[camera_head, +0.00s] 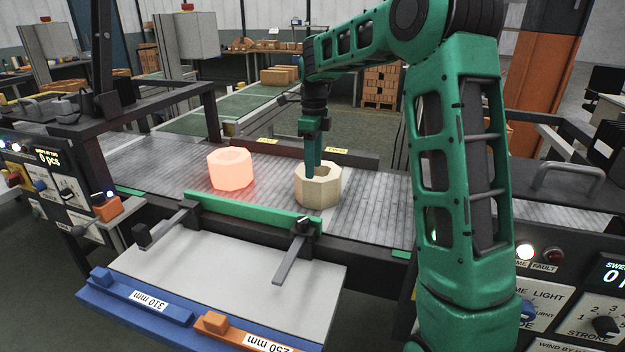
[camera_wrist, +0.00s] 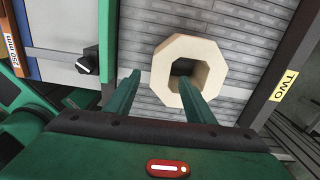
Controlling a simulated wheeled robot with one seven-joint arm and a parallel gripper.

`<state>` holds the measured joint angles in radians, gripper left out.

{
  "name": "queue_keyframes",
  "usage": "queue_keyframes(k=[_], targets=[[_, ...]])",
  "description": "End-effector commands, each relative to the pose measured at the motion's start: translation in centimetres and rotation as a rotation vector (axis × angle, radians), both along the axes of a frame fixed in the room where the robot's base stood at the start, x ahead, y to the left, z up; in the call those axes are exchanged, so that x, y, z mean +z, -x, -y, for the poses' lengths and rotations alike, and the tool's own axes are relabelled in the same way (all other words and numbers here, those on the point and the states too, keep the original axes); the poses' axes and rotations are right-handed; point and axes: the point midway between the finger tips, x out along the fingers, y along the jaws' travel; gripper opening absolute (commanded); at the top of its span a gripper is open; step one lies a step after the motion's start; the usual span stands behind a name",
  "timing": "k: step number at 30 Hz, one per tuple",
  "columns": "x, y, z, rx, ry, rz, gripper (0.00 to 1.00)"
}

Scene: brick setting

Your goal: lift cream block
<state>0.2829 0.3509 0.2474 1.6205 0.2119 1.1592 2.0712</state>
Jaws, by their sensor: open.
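The cream block (camera_head: 318,193) is an eight-sided ring with a hole through its middle, lying flat on the grey slatted conveyor bed. It also shows in the wrist view (camera_wrist: 205,55). My gripper (camera_head: 314,172) is pointing down at the block, with its fingers apart. In the wrist view my gripper (camera_wrist: 159,79) has one fingertip over the block's hole and the other just outside its left side, so one wall lies between them. Nothing is held. How deep the fingertip reaches into the hole is hard to tell.
A glowing orange-pink ring block (camera_head: 230,169) sits on the bed to the left. A green rail (camera_head: 250,212) runs along the near edge, with a dark clamp lever (camera_head: 292,258) beside it. The bed between the two blocks is clear. A label "TWO" (camera_wrist: 285,85) marks the far rail.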

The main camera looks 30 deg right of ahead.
Motion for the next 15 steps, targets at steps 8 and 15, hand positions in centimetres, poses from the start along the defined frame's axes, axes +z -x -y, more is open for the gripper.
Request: queue_keyframes(k=[8, 15], targets=[[-3.3, 0.2, 0.7, -0.007, -0.001, -0.003, 0.49], [-5.5, 0.3, 1.2, -0.013, 0.000, 0.000, 0.49]])
